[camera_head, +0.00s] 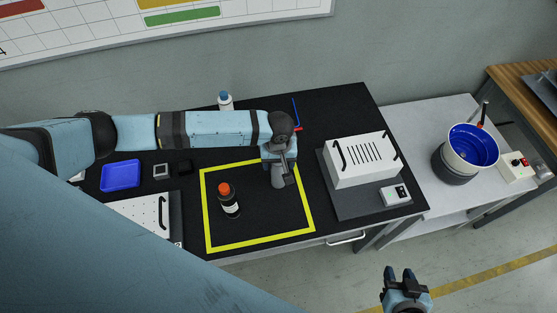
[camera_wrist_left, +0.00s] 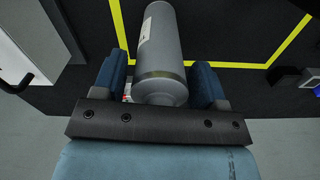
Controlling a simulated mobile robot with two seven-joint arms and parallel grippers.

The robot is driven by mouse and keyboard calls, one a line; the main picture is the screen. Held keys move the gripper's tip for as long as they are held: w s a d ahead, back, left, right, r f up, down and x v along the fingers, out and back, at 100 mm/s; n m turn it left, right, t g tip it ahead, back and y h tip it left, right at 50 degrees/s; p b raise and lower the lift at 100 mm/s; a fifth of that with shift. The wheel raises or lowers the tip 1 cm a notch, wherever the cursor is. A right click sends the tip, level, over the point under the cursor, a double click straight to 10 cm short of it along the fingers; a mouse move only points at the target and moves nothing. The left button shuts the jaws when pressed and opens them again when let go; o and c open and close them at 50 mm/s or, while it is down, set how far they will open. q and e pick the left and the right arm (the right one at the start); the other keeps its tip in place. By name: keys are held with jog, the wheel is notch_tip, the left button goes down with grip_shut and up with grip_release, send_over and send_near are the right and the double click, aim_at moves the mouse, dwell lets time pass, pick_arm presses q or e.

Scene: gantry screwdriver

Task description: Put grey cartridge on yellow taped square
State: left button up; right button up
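The grey cartridge (camera_head: 278,177) is at my left gripper (camera_head: 281,158), over the right part of the yellow taped square (camera_head: 309,214). A dark bottle with an orange cap (camera_head: 229,203) stands inside the square, left of the cartridge. My right gripper (camera_head: 404,272) is open and empty, low in the head view, away from the table.
A white slotted box (camera_head: 362,161) and a small device (camera_head: 394,195) sit right of the square. A blue tray (camera_head: 121,175), small blocks and a perforated white plate (camera_head: 135,216) are left. A blue-capped white bottle (camera_head: 226,103) stands behind my left arm. A blue-lined bucket (camera_head: 472,148) is farther right.

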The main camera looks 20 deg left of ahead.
pick_arm(q)
jog(key=shift+o, duration=0.3)
jog(key=shift+r, duration=0.1)
notch_tip(320, 180, up, 12)
jog(key=shift+f, duration=0.15)
jog(key=s+d+f+m+t+h, duration=0.5)
jog(key=s+d+f+h, duration=0.15)
jog(key=d, duration=0.35)
jog(key=s+a+f+m+t+y, duration=0.3)
jog(key=s+a+f+t, duration=0.2)
jog(key=s+a, duration=0.4)
jog(key=shift+s+a+f+m+t, duration=0.4)
jog(key=shift+s+t, duration=0.1)
jog(key=shift+s, duration=0.25)
jog(key=shift+s, duration=0.1)
